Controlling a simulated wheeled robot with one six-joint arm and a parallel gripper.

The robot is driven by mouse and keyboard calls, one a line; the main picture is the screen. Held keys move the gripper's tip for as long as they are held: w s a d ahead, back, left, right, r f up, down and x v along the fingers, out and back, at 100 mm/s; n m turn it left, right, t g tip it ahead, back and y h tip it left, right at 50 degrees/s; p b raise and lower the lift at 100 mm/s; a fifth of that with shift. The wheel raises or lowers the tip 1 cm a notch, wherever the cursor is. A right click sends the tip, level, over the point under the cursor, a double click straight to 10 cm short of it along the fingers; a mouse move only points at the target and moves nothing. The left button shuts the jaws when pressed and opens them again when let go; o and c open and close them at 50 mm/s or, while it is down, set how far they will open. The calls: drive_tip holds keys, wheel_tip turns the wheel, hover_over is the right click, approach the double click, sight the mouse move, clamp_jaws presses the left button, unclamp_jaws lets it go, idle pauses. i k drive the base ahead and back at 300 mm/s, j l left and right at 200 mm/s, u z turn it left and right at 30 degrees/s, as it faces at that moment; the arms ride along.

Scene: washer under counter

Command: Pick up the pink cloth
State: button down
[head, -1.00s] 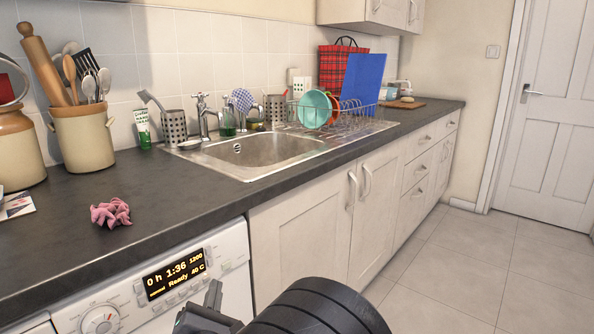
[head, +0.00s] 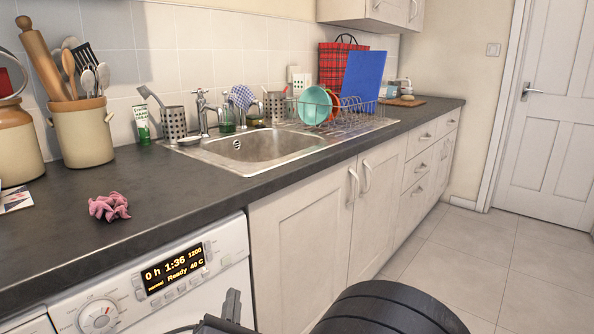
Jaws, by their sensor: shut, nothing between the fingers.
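The pink cloth (head: 110,207) lies crumpled on the dark counter (head: 165,208), above the washing machine and near the counter's front edge. My gripper (head: 232,308) shows only in part at the bottom of the head view, in front of the washing machine. It is below the counter edge, to the right of the cloth and well apart from it. A narrow upright dark finger shows; the rest is cut off or hidden by my black arm. The gripper is shut and holds nothing.
The washing machine (head: 130,295) is under the counter. A utensil pot (head: 82,135) and a jar (head: 15,150) stand behind the cloth. A sink (head: 265,148) and a dish rack (head: 350,118) are to the right. The counter around the cloth is clear.

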sight(114, 206)
drive_tip(key=u, duration=1.55)
